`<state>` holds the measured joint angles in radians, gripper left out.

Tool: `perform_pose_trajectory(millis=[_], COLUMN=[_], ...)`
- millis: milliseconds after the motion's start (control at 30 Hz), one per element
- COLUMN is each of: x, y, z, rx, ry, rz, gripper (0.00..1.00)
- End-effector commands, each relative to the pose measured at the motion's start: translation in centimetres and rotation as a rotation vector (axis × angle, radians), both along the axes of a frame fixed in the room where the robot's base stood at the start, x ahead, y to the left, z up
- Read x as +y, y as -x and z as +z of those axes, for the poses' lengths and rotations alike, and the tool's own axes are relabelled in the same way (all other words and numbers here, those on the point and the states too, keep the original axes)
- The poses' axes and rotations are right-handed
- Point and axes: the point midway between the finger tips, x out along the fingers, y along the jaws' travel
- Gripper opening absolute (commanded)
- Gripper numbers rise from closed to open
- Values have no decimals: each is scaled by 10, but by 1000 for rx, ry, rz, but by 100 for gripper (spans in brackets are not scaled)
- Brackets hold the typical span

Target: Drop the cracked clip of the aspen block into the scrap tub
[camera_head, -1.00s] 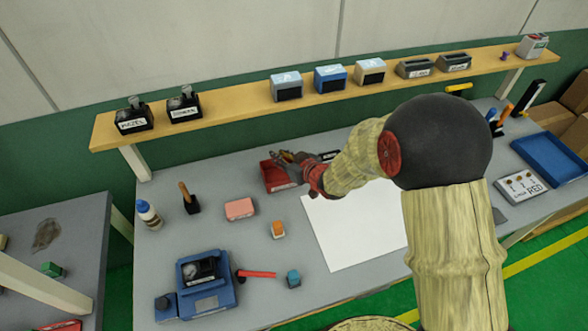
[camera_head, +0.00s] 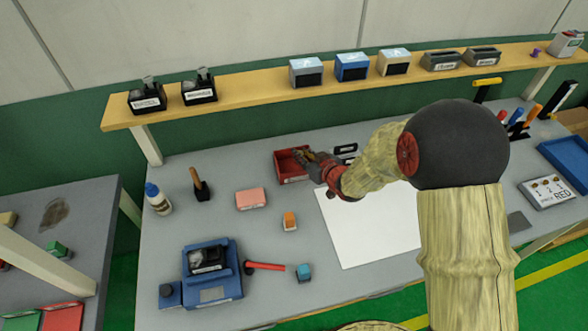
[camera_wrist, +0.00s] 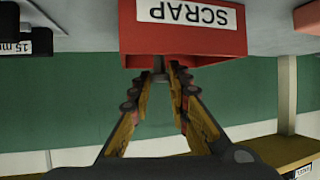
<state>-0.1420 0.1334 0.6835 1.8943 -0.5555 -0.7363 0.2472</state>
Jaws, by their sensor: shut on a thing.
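The red scrap tub (camera_head: 287,172) stands on the bench toward the back. Its SCRAP label shows upside down in the wrist view, on the tub's red wall (camera_wrist: 185,43). My gripper (camera_head: 303,155) is at the tub's right side, its fingertips close to the rim. In the wrist view my gripper (camera_wrist: 158,76) is shut on a small grey piece, the clip (camera_wrist: 158,64), partly hidden between the fingertips. I cannot see any crack in it. Several labelled blocks stand on the shelf; I cannot read which is the aspen block.
A wooden shelf (camera_head: 240,91) runs along the back above the bench. A white sheet (camera_head: 375,230) lies right of the tub. A pink block (camera_head: 251,198), an orange block (camera_head: 290,221) and a blue machine (camera_head: 212,270) stand in front. A dark labelled holder (camera_head: 346,152) stands behind my wrist.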

Motion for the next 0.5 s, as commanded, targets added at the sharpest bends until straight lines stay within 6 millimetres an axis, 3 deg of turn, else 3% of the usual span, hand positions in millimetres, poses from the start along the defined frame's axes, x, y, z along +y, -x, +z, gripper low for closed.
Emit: perform_pose_trajectory(millis=[167, 200, 500], x=[0, 0, 0], y=[0, 0, 0], z=[1, 1, 1], rx=[-1, -1, -1], ry=[-1, -1, -1], rz=[0, 0, 0], gripper=[8, 18, 36])
